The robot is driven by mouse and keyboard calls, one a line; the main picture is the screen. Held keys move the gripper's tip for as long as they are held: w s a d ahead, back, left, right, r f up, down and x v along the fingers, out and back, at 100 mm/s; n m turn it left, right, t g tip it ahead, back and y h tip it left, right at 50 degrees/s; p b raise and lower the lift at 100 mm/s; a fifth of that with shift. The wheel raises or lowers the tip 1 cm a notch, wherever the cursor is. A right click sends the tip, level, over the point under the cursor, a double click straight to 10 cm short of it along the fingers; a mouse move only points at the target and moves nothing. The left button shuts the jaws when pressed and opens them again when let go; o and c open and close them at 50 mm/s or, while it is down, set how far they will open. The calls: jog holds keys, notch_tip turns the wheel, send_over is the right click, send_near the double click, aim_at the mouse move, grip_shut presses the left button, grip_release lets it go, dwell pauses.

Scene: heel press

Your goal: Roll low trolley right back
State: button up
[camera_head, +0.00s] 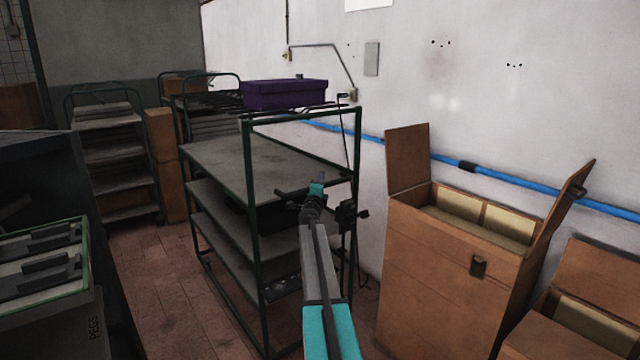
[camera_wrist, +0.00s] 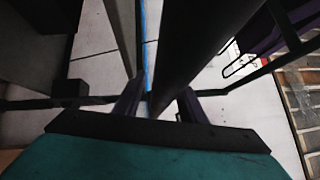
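A dark green-framed trolley (camera_head: 235,166) with several grey shelves stands in the middle of the head view, beside the white wall. It is the nearest wheeled-looking rack; its feet are partly hidden. My gripper (camera_head: 321,178) is at the trolley's near end frame, between its two posts in the picture, by the top shelf. In the wrist view my gripper (camera_wrist: 160,98) has its two dark fingers apart. A dark bar (camera_wrist: 205,45) runs toward the gap between them. I cannot tell whether it touches either finger.
A purple box (camera_head: 284,95) shows behind the trolley's top bar. Open brown cartons (camera_head: 440,270) stand at the right by the wall. A dark bench with a peg tray (camera_head: 45,268) is at the left. Another rack (camera_head: 112,150) stands behind. Brown floor (camera_head: 165,270) is clear between bench and trolley.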

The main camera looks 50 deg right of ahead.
jog(key=b+v, duration=0.1)
jog(key=v, duration=1.1)
jog(key=shift+a, duration=0.45)
jog(key=shift+s, duration=0.15)
dwell(0.8)
